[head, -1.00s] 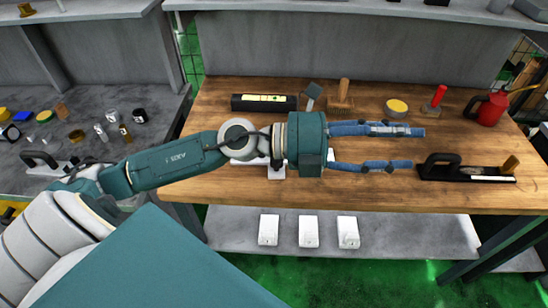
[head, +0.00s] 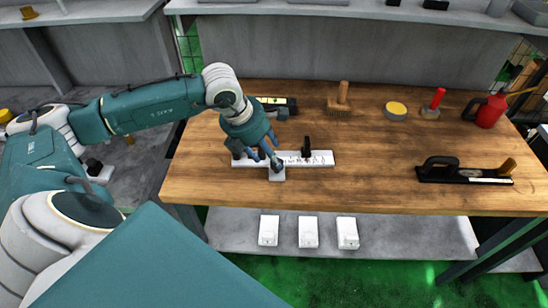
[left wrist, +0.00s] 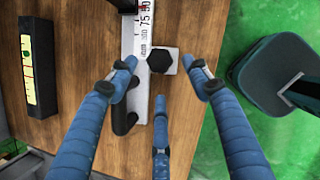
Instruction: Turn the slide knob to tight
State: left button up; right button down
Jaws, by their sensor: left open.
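A white slide rule bar with dark markings (head: 322,158) lies on the wooden bench, with a short white tab (head: 277,175) at its front side. In the left wrist view the slide knob (left wrist: 160,60) is a black hexagon on that tab, beside the numbered scale (left wrist: 145,25). My left gripper (head: 270,159) points down over the bar and largely hides the knob in the head view. In the left wrist view its three blue fingers (left wrist: 163,75) are open around the knob, with gaps on either side. My right gripper is not in view.
Black upright handles stand on the bar, one right of my gripper (head: 307,147). A black level (left wrist: 42,65) lies behind. The front middle bench is clear.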

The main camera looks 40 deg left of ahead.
pick_arm(q)
jog(key=p+x, duration=0.1)
jog(key=x, duration=0.4)
jog(key=c, duration=1.1)
